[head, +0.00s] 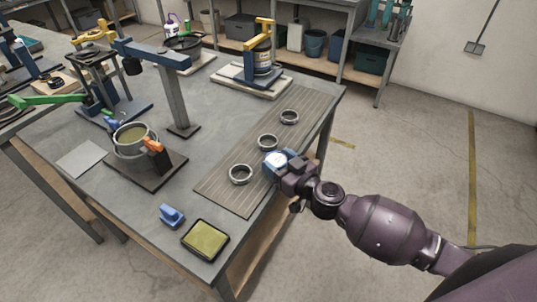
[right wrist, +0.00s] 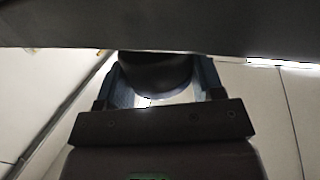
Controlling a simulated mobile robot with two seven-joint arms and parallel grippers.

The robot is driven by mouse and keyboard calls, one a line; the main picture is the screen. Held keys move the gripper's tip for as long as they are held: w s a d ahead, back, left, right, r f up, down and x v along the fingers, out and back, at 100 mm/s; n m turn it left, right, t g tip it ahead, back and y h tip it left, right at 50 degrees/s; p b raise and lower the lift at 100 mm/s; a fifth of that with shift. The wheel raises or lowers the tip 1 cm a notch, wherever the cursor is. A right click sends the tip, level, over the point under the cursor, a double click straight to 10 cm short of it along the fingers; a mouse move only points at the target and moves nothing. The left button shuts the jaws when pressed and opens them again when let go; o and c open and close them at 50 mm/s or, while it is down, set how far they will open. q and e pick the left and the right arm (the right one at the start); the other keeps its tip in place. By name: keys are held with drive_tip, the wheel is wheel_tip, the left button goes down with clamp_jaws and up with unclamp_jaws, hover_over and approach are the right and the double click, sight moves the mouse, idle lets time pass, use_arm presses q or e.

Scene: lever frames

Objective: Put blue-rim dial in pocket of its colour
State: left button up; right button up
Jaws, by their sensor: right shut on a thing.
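My right gripper (head: 273,164) is shut on the blue-rim dial (head: 279,158), whose pale face and blue edge show between the fingers. It holds the dial over the right edge of a slatted mat (head: 222,190), close to the middle ring. In the right wrist view the fingers (right wrist: 162,78) clasp the dark round body of the dial (right wrist: 155,72). Three ring-shaped pockets lie on the mat: a far one (head: 289,117), a middle one (head: 268,142) and a near one (head: 241,174). They look grey with dark insides; I cannot tell their colours. My left gripper is out of view.
A blue block (head: 172,215) and a black tray with a yellow-green pad (head: 206,240) lie at the near edge. A pot (head: 133,143) stands on a dark base left of the mat, below a blue-armed post (head: 172,95). A yellow-armed frame (head: 262,62) stands behind.

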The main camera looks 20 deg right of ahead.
sight(269, 156)
drive_tip(key=x, duration=0.4)
drive_tip(key=shift+r, duration=0.1)
drive_tip(key=shift+w+a+f+b, duration=0.1)
drive_tip(key=shift+w+f+b, duration=0.05)
drive_tip(key=shift+f+b, duration=0.2)
drive_tip(key=shift+r, duration=0.1)
drive_tip(key=shift+f, duration=0.2)
drive_tip(key=o, duration=1)
